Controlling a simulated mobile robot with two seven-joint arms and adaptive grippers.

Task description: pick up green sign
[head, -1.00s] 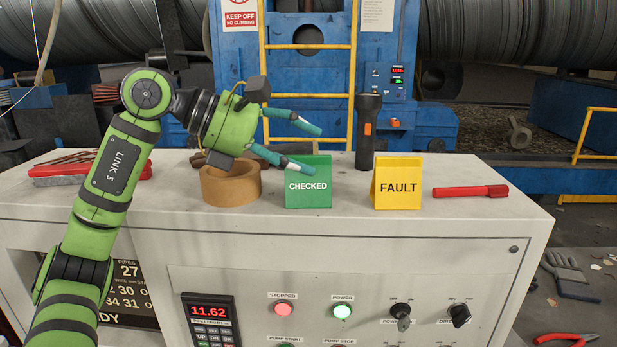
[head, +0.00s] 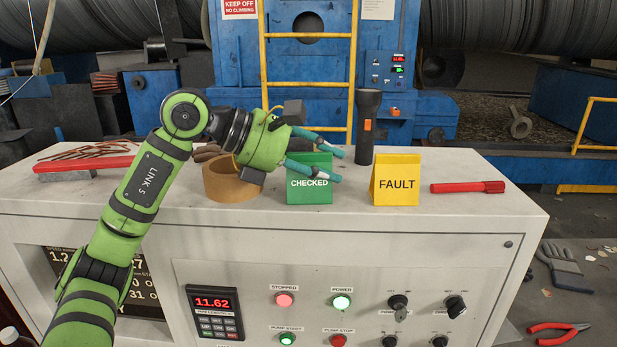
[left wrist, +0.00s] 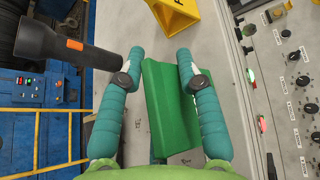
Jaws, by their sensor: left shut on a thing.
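The green sign (head: 309,190), lettered CHECKED, stands on the light grey cabinet top between the tape roll and the yellow sign. My left gripper (head: 339,166) reaches over it from the left, with one finger across its front and the other behind its top. In the left wrist view the green sign (left wrist: 168,108) lies between the two teal fingers of my left gripper (left wrist: 160,62), which are shut on it. The sign's upper part is partly hidden by the fingers in the head view. My right gripper is not in view.
A yellow FAULT sign (head: 396,180) stands to the right, with a red marker (head: 467,187) beyond it. A black flashlight (head: 367,128) stands upright behind. A brown tape roll (head: 226,180) sits left of the green sign, below my arm. The cabinet's front panel has buttons and knobs.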

